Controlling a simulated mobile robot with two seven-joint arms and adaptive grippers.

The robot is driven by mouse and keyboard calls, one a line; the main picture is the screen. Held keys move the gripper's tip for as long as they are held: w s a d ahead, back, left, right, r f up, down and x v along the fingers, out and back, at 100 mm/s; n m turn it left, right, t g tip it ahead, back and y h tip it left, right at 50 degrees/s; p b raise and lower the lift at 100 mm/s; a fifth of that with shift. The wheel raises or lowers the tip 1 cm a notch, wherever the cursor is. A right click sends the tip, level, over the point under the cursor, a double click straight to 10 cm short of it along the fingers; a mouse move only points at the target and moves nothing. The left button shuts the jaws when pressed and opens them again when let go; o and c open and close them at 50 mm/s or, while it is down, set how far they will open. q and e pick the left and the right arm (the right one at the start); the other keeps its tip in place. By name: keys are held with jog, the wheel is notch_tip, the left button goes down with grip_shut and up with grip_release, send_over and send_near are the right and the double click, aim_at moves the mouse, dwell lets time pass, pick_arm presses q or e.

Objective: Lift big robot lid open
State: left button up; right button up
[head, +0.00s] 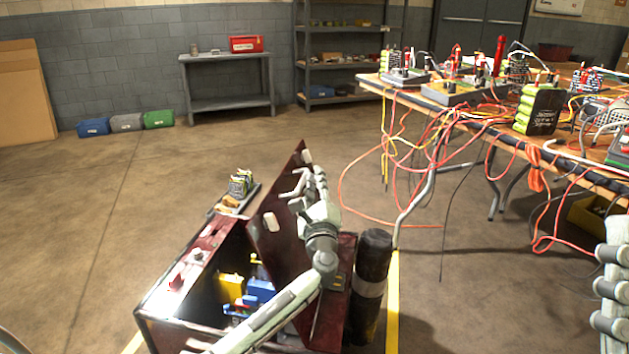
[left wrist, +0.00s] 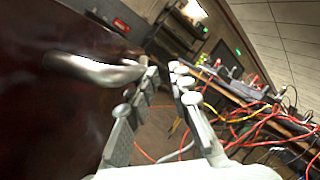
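The big robot is a dark red box (head: 165,305) on the floor in the head view. Its lid (head: 277,225) stands tilted up, leaving the inside open to view, with yellow and blue things in it. A curved metal handle (left wrist: 95,72) on the lid shows in the left wrist view. My left gripper (head: 308,180) is at the lid's upper right side. In the left wrist view its fingers (left wrist: 163,75) are apart with nothing between them; the handle's end is by the left fingertip, and contact is unclear. Part of my right arm or gripper (head: 612,290) shows at the right edge.
A dark cylinder (head: 370,285) stands right of the box. A table (head: 562,155) with battery packs and hanging cables is at the right. A grey bench (head: 228,103) and shelves (head: 340,72) stand at the back wall.

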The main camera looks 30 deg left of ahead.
pick_arm(q)
jog(key=v, duration=0.9)
dwell(0.8)
jog(key=shift+d, duration=0.15)
jog(key=v, duration=0.7)
jog(key=shift+s, duration=0.15)
jog(key=shift+d, duration=0.1)
